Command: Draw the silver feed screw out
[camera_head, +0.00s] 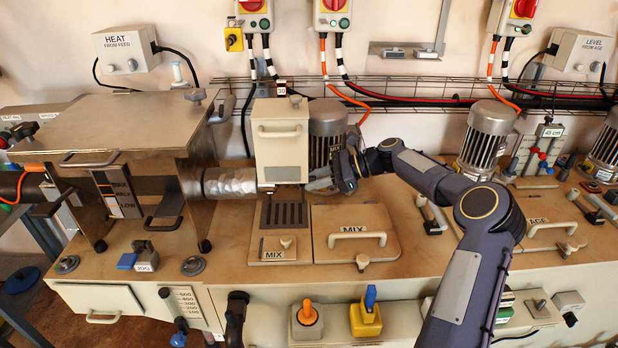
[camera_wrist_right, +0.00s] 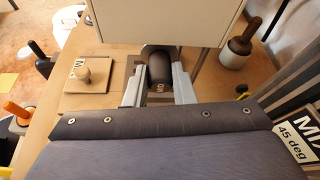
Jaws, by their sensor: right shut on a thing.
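A silver ribbed cylinder (camera_head: 230,182), which looks like the feed screw, lies level between the steel housing on the left and the cream box. Its ends are hidden there. My right gripper (camera_head: 312,184) is at the right side of the cream box (camera_head: 280,150), low down by the grey motor. In the right wrist view, the gripper (camera_wrist_right: 159,92) is shut on a dark rounded handle (camera_wrist_right: 160,68) with a small pale label. The handle's far end is hidden under the cream box (camera_wrist_right: 165,18). My left gripper is not in view.
A grey motor (camera_head: 327,130) stands close behind my right gripper. In front are a slotted grate (camera_head: 284,215) and a MIX lid (camera_head: 350,250) with a handle. The steel housing (camera_head: 125,125) fills the left. Cables and a wire rack run along the wall.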

